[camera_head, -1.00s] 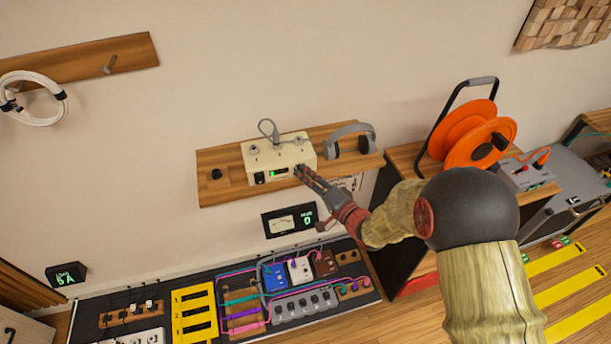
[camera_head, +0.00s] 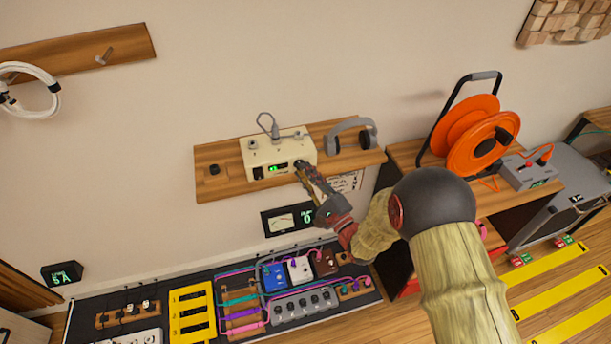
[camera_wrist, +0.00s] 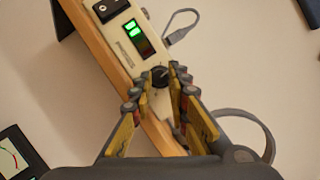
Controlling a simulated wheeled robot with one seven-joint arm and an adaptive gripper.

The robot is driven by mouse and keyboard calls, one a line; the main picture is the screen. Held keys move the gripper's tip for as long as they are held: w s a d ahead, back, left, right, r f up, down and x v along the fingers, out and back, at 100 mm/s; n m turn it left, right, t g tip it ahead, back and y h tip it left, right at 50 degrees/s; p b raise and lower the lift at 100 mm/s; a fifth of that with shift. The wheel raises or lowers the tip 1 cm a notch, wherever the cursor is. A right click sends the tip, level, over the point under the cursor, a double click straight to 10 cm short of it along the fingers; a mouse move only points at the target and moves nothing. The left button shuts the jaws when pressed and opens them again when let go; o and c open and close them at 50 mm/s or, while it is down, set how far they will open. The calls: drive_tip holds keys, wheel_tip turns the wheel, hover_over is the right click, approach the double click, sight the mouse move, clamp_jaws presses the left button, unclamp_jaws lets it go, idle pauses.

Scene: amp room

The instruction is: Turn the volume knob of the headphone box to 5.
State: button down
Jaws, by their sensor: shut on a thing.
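The cream headphone box (camera_head: 277,152) stands on a wooden wall shelf, with a small green-lit display on its front. In the wrist view the box (camera_wrist: 117,39) runs diagonally, and its dark round volume knob (camera_wrist: 160,76) lies between my fingertips. My gripper (camera_head: 302,166) reaches up to the right end of the box front from the lower right. In the wrist view my gripper (camera_wrist: 154,82) is shut on the knob, with a finger on each side. The knob's pointer and the display's digits are too small to read surely.
Grey headphones (camera_head: 351,136) rest on the shelf (camera_head: 220,186) right of the box. A small black knob (camera_head: 214,169) is on the shelf's left part. A meter with a green display (camera_head: 287,219) hangs below. An orange cable reel (camera_head: 480,140) stands at the right.

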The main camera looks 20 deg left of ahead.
drive_tip(key=shift+f+m, duration=0.1)
drive_tip(key=shift+m, duration=0.6)
drive_tip(key=c, duration=1.7)
unclamp_jaws()
drive_tip(key=v, duration=1.2)
drive_tip(key=shift+a+f, duration=0.1)
